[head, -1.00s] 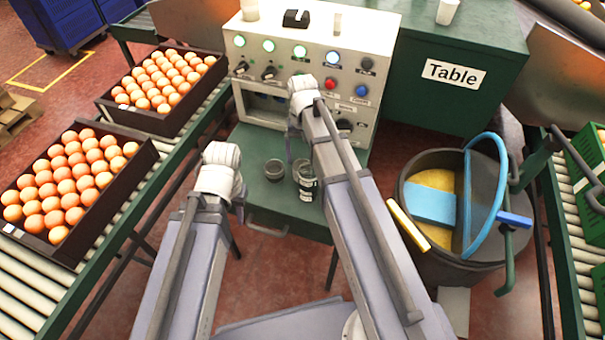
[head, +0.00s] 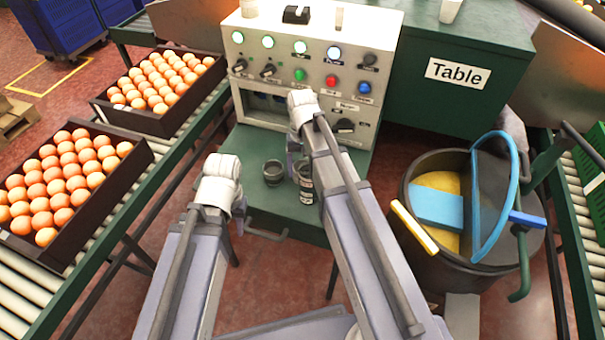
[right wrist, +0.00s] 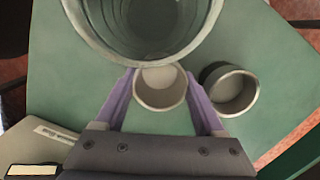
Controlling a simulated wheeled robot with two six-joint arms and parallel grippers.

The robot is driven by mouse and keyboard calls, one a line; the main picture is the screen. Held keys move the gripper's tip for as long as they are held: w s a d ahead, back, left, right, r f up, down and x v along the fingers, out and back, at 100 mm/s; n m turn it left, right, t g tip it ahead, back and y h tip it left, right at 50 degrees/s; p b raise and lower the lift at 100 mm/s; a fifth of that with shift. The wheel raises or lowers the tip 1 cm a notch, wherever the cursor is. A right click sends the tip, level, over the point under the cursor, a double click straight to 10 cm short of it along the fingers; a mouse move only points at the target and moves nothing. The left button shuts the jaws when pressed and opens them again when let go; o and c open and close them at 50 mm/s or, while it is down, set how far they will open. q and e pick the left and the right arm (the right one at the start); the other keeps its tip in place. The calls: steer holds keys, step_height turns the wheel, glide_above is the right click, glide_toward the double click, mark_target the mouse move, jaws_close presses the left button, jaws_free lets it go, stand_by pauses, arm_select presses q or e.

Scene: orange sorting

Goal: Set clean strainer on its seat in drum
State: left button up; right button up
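My left gripper (head: 238,212) hangs left of the green stand's front edge; its fingers are mostly hidden. In the right wrist view, the right gripper's purple fingers (right wrist: 160,80) stand apart on either side of a small round grey cup (right wrist: 160,90); contact is unclear. A larger ribbed round vessel (right wrist: 145,25) lies just past the fingertips. A dark cup (head: 273,172) and a labelled jar (head: 305,190) are on the stand. I cannot tell which round piece is the strainer.
A white control panel (head: 310,65) stands behind the stand. Crates of orange round items (head: 125,175) sit on the left roller conveyor (head: 20,290). A green table (head: 470,105) stands behind.

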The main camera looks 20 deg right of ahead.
steer(key=c, duration=0.7)
steer(key=shift+o, duration=0.2)
steer(key=shift+r, duration=0.1)
step_height(320, 180, up, 18)
steer(key=p, duration=1.8)
